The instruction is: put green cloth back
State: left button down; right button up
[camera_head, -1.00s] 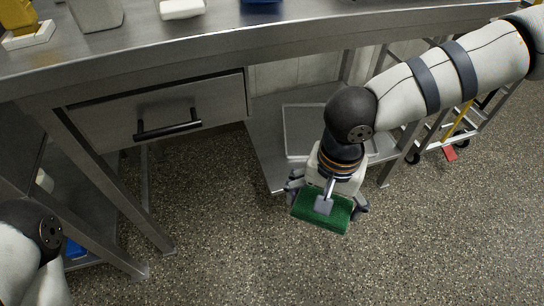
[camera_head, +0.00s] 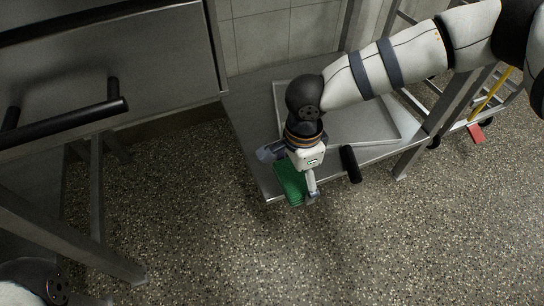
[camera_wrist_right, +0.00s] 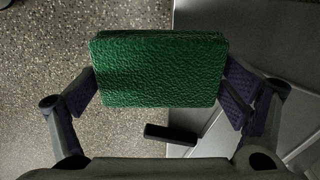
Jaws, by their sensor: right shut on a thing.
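The green cloth (camera_head: 291,184), a thick block-like pad with a textured surface, is in my right gripper (camera_head: 290,172). It hangs near the front edge of the lower metal shelf (camera_head: 250,150), seen from above; its height relative to the shelf is hard to tell. In the right wrist view the green cloth (camera_wrist_right: 160,70) lies across the space between the two fingers of my right gripper (camera_wrist_right: 163,82), with a finger at each side. Only a piece of my left arm shows at the lower left corner; its gripper is out of view.
A shallow metal tray (camera_head: 385,143) lies on the lower shelf, partly behind my right arm. A black handle (camera_head: 350,164) sticks out near the shelf's front edge. A closed drawer with a black bar handle (camera_head: 65,125) is at left. The speckled floor in front is clear.

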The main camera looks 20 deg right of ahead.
jog(key=w+f+b, duration=0.1)
jog(key=w, duration=0.2)
jog(key=w+f+b, duration=0.3)
jog(key=w+f, duration=0.1)
jog(key=w, duration=0.1)
jog(key=shift+w+a+f+b, duration=0.2)
jog(key=shift+w+f+b, duration=0.05)
jog(key=shift+w+b, duration=0.15)
jog(key=shift+w, duration=0.3)
jog(key=w+f+b, duration=0.2)
jog(key=w, duration=0.1)
jog(key=shift+w, duration=0.15)
jog(key=shift+r, duration=0.15)
pick_arm(q)
jog(key=shift+g, duration=0.8)
jog(key=f, duration=0.1)
jog(key=s+f, duration=0.1)
jog(key=f, duration=0.1)
jog(key=s+f, duration=0.1)
jog(key=f, duration=0.1)
jog(key=shift+s+f, duration=0.15)
jog(key=shift+f, duration=0.05)
pick_arm(e)
jog(key=o, duration=0.7)
jog(key=shift+o, duration=0.2)
